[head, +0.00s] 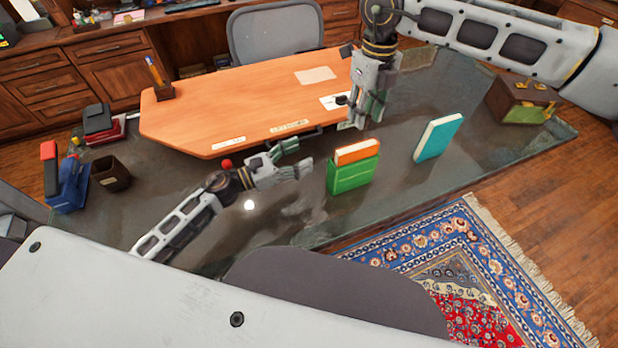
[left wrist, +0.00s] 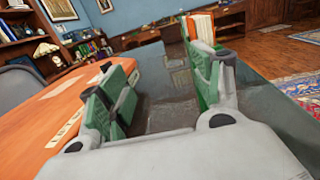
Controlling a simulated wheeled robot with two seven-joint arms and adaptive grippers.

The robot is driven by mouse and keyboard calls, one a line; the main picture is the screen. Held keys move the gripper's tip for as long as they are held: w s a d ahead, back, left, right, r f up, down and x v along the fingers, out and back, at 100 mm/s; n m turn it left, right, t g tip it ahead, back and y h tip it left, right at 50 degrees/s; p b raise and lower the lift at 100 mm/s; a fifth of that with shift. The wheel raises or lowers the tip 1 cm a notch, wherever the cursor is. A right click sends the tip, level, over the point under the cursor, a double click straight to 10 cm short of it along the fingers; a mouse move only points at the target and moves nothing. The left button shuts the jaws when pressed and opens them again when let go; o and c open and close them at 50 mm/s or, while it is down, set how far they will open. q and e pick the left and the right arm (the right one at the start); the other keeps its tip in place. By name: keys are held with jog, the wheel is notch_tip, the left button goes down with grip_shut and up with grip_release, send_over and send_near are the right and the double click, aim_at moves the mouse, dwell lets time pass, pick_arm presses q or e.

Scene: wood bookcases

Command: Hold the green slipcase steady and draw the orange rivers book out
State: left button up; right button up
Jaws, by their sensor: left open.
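The green slipcase (head: 352,177) stands upright on the dark glass desk, and the orange book (head: 358,151) sits in it with its top part showing above. My left gripper (head: 293,158) is open and empty, left of the slipcase and apart from it. In the left wrist view the orange book (left wrist: 201,27) shows behind the right finger of my left gripper (left wrist: 160,88); that finger hides much of the slipcase. My right gripper (head: 363,122) points down above and behind the slipcase, near the wooden board. I cannot tell how far its fingers are apart.
A teal book (head: 438,137) stands upright to the right of the slipcase. A raised orange-brown wooden board (head: 250,105) covers the back of the desk (head: 400,195). A brown box (head: 522,100) stands at the right end. The desk between slipcase and teal book is clear.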

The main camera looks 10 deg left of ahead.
aim_at(353, 164)
pick_arm(q)
jog(key=s+d+f+m+g, duration=0.1)
jog(key=s+d+f, duration=0.2)
jog(key=s+d, duration=0.1)
jog(key=shift+d+f+g+h, duration=0.2)
jog(key=shift+f+g+h, duration=0.1)
jog(key=shift+f, duration=0.05)
jog(key=shift+d, duration=0.1)
jog(key=shift+x, duration=6.75)
jog(key=shift+c, duration=0.5)
